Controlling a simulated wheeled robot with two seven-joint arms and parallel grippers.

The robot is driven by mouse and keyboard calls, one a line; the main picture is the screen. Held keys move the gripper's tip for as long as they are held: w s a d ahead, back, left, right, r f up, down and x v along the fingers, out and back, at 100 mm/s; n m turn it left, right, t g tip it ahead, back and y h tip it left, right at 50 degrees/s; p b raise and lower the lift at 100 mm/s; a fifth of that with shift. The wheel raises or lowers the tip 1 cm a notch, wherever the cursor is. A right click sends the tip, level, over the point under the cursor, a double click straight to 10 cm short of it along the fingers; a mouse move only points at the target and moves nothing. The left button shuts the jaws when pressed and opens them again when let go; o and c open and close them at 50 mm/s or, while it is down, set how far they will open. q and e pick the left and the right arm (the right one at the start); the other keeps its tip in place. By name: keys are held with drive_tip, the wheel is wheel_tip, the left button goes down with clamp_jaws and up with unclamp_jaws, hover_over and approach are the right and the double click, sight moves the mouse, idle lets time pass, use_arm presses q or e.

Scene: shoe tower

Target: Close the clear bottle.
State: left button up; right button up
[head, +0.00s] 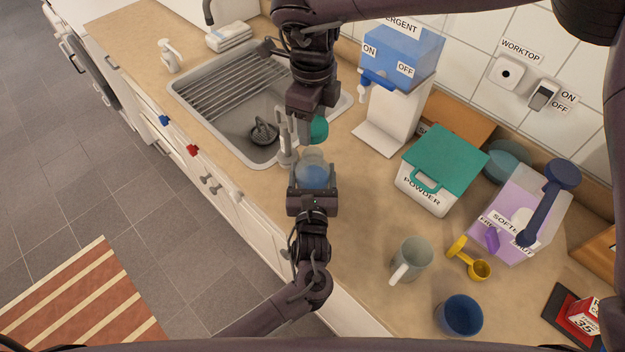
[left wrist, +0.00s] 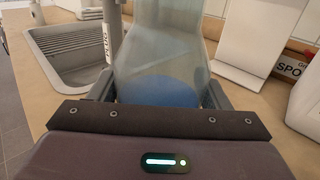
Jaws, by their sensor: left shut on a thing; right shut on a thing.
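The clear bottle (head: 313,172), with blue liquid in its lower part, stands upright at the counter's front edge by the sink. My left gripper (head: 312,190) is shut around its lower body. The bottle fills the middle of the left wrist view (left wrist: 165,50), between the finger ends; its top is out of that frame. My right gripper (head: 314,118) points down from above and is shut on a teal cap (head: 319,130). The cap is just above the bottle's mouth, slightly to the right in the head view, and looks apart from it.
The detergent dispenser (head: 400,60), powder box (head: 430,190), grey mug (head: 410,260), yellow scoop (head: 480,269) and blue cup (head: 459,315) stand to the right.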

sight(312, 155)
use_arm(q)
drive_tip(key=c, duration=0.6)
use_arm(e)
drive_tip(key=shift+f, duration=2.5)
drive_tip(key=shift+f, duration=0.9)
drive_tip(key=shift+f, duration=0.55)
